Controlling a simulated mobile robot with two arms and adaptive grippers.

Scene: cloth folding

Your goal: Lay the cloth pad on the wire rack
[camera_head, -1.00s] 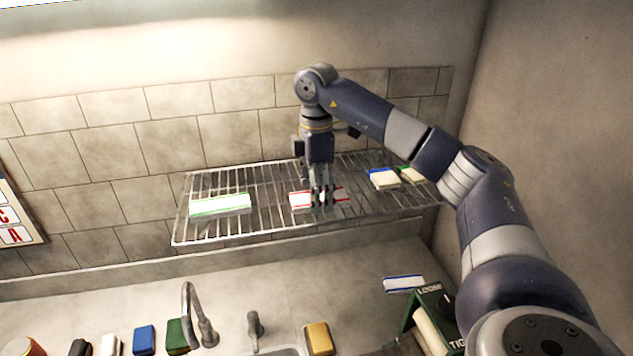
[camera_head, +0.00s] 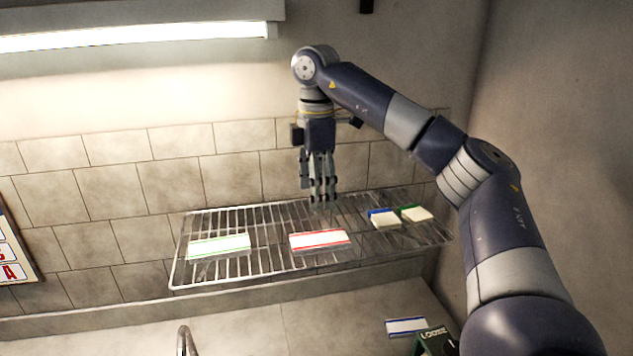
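A flat white pad with red edge lines (camera_head: 320,240) lies on the front middle of the wire rack (camera_head: 262,262). I cannot tell for certain whether it is the cloth pad of the task. My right gripper (camera_head: 320,203) hangs fingers down above and behind this pad, apart from it. Its fingers are spread and hold nothing visible. The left gripper is not in view.
A white piece with green lines (camera_head: 219,246) lies on the rack's left. Two white blocks, one with a blue edge (camera_head: 385,219) and one with green (camera_head: 417,214), sit at its right. A blue-lined white piece (camera_head: 405,326) lies on the counter. A tap (camera_head: 184,340) stands lower left.

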